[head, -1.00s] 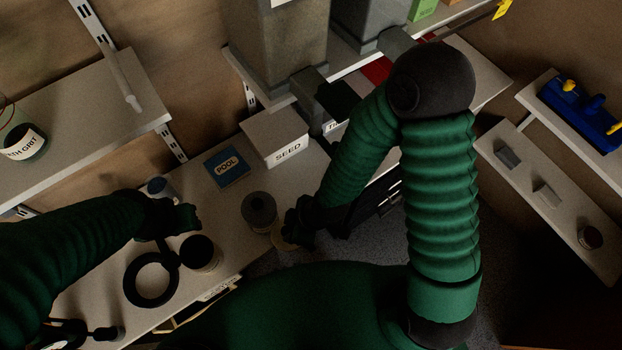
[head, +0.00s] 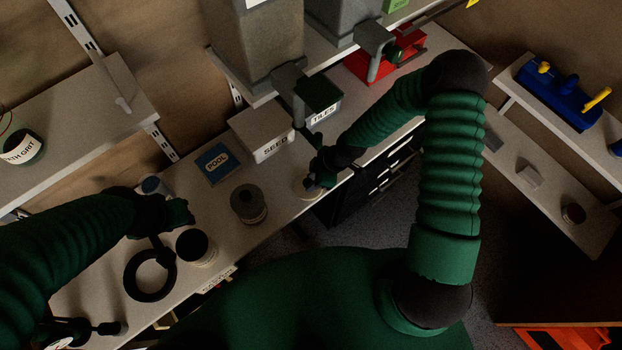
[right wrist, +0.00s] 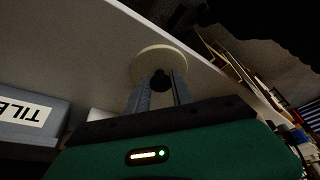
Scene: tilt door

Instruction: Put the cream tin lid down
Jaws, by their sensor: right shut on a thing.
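The cream lid (head: 303,190) is a round pale disc near the bench's front edge. It also shows in the right wrist view (right wrist: 158,60), with a dark knob between my fingertips. My right gripper (head: 317,181) is shut on this knob; its fingers show in the right wrist view (right wrist: 161,83). The lid is at or just above the bench top; I cannot tell if it touches. My left gripper (head: 180,214) is over the bench at left, near a dark-topped tin (head: 193,244); its fingers are too dark to read.
The bench (head: 285,212) also holds a grey-topped tin (head: 247,203), a blue POOL box (head: 217,163), a SEED box (head: 262,133), a TILES box (head: 320,103) and a black ring (head: 150,276). A hopper spout (head: 292,90) overhangs the back. Bare bench lies right of the lid.

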